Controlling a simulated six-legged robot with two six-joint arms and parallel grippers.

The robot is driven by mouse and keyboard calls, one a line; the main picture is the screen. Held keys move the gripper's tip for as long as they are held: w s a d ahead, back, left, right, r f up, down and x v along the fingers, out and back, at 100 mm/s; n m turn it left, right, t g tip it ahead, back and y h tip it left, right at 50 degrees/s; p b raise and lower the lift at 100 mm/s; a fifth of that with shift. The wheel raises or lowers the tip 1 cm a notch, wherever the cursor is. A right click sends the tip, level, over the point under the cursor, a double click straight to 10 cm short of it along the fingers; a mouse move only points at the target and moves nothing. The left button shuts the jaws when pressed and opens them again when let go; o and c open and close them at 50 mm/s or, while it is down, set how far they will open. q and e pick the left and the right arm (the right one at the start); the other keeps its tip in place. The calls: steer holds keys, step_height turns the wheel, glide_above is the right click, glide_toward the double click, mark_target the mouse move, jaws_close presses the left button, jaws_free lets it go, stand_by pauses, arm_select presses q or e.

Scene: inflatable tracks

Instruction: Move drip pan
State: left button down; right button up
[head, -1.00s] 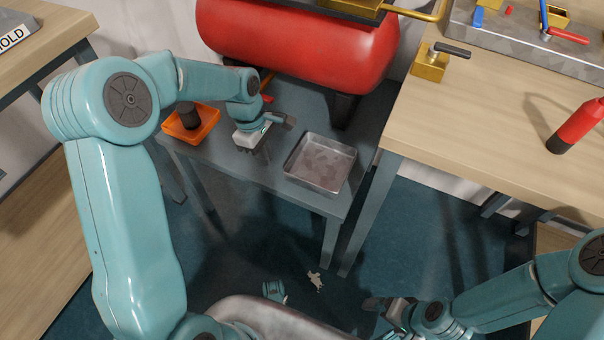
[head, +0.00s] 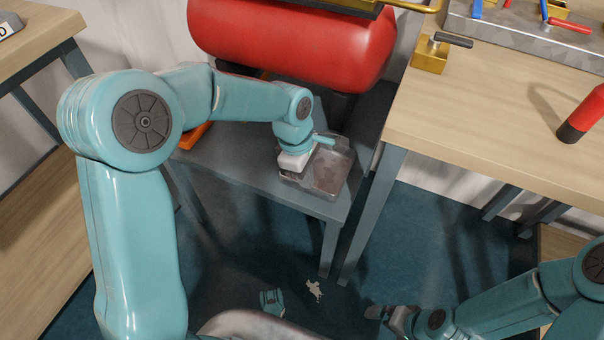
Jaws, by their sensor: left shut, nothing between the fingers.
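The drip pan (head: 330,175) is a shallow square grey metal tray with a brownish floor. It sits on the low grey table, near its right end. My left gripper (head: 296,172) is over the pan's left side and hides its left wall; it is shut with nothing held. I cannot tell whether it touches the pan. My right gripper (head: 385,313) is low at the bottom right, away from the pan, and too small to tell open or shut.
The low grey table (head: 235,175) carries an orange tray (head: 195,134), mostly hidden by my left arm. A red tank (head: 290,40) stands behind. A wooden workbench (head: 480,120) is close on the right, with a red and black cylinder (head: 580,118) on it.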

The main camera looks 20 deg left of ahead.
arm_select(q)
steer(key=shift+s+f, duration=0.1)
steer(key=shift+f, duration=0.2)
